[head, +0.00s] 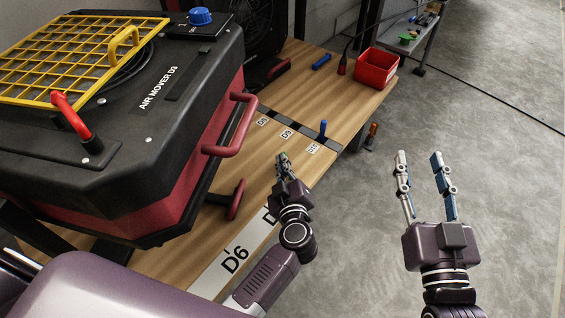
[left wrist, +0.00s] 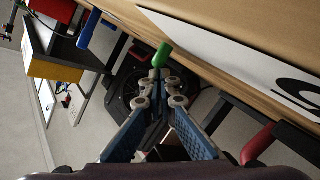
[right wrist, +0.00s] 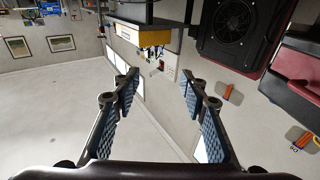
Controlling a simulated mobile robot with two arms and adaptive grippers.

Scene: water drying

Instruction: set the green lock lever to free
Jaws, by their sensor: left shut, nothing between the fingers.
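The green lock lever (left wrist: 162,55) shows in the left wrist view as a short green grip at the edge of the wooden bench top, just past my fingertips. Whether the fingertips touch it I cannot tell. In the head view it is mostly or wholly hidden by my left gripper (head: 283,160). That gripper is shut and empty at the bench's right edge; its fingers meet in the left wrist view (left wrist: 160,80). My right gripper (head: 420,157) is open and empty above the floor, right of the bench; its spread fingers show in the right wrist view (right wrist: 158,82).
A blue lever (head: 323,130) stands farther along the bench edge. The black and red air mover (head: 150,120) with red handles fills the left. A red bin (head: 376,68) and a blue tool (head: 321,61) lie at the far end.

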